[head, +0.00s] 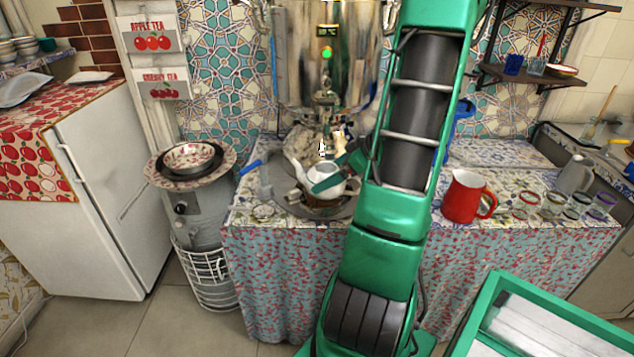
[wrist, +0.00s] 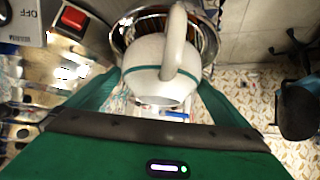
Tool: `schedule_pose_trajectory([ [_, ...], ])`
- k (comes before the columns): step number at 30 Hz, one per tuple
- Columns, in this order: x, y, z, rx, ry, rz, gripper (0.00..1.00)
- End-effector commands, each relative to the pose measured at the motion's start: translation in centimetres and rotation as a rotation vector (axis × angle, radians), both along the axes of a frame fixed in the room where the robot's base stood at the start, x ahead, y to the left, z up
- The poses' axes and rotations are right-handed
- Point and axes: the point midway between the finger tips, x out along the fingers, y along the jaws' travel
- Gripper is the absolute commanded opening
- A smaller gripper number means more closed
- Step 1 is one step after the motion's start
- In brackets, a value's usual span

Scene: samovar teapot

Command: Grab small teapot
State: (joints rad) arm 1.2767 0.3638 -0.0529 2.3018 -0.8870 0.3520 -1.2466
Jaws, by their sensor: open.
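The small white teapot (head: 302,172) stands upright in a metal bowl (head: 322,210) below the samovar (head: 315,60) in the head view. In the wrist view the teapot (wrist: 150,52) has a thin green band and its white handle points toward the camera. My gripper (wrist: 158,88) is open, with one green finger on each side of the teapot's body. I cannot tell whether the fingers touch it. In the head view my gripper (head: 326,182) reaches in from the right and hides part of the teapot.
A red pitcher (head: 464,197) and several glasses (head: 553,205) stand on the right of the patterned table (head: 420,235). A blue-handled tool (head: 250,167) lies left of the teapot. The samovar's tap (head: 324,100) hangs close above. A floral bowl (head: 190,156) sits on a metal canister to the left.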

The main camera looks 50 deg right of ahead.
Motion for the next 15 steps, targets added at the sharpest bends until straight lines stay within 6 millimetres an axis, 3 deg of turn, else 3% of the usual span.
schedule_pose_trajectory([
  [6, 1.7, 0.6, -1.8, 0.002, 0.000, 0.001, 1.00],
  [15, 1.9, 0.6, -2.0, 0.000, -0.001, 0.000, 0.98],
])
